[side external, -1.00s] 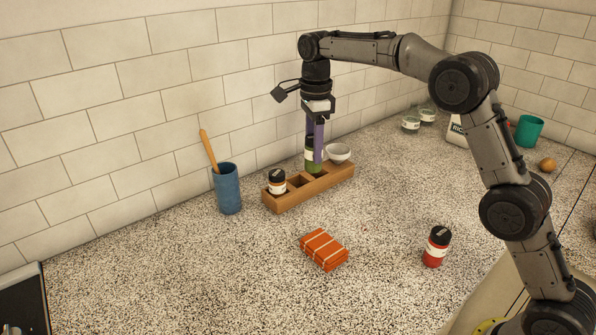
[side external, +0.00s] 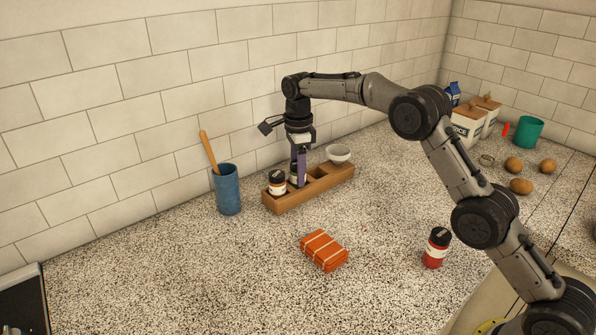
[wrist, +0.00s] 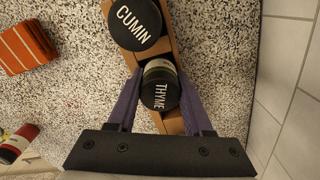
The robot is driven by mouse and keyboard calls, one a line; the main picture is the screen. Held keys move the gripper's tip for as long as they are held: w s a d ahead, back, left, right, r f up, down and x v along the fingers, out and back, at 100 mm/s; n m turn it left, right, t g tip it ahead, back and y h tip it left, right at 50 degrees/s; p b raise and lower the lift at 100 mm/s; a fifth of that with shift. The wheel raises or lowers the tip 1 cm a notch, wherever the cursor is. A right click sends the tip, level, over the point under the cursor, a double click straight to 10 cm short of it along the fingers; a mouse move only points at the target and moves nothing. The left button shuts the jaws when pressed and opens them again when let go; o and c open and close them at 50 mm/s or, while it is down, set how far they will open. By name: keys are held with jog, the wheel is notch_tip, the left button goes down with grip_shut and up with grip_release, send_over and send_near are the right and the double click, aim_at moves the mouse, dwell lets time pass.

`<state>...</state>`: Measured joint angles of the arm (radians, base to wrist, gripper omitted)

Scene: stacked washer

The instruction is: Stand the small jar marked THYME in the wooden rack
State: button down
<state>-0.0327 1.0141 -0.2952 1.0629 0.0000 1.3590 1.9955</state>
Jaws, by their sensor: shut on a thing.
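The THYME jar (wrist: 160,92), with a black lid and a pale label, is between my gripper's fingers. In the side view the THYME jar (side external: 293,173) is mostly hidden by a purple finger. My gripper (side external: 300,182) points down over the wooden rack (side external: 325,187) and is shut on the jar. The jar is low in the compartment beside the CUMIN jar (side external: 277,184); I cannot tell whether it touches the bottom. In the wrist view the CUMIN jar (wrist: 138,25) stands just beyond it. Rack compartments to the right look empty.
A blue cup (side external: 228,190) with a wooden utensil stands left of the rack. A white bowl (side external: 338,154) is behind its right end, near the tiled wall. An orange tied bundle (side external: 324,251) and a red jar (side external: 436,249) are in front. Counter between them is clear.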

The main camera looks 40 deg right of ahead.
jog(key=shift+f, duration=0.1)
jog(key=shift+c, duration=1.5)
grip_release()
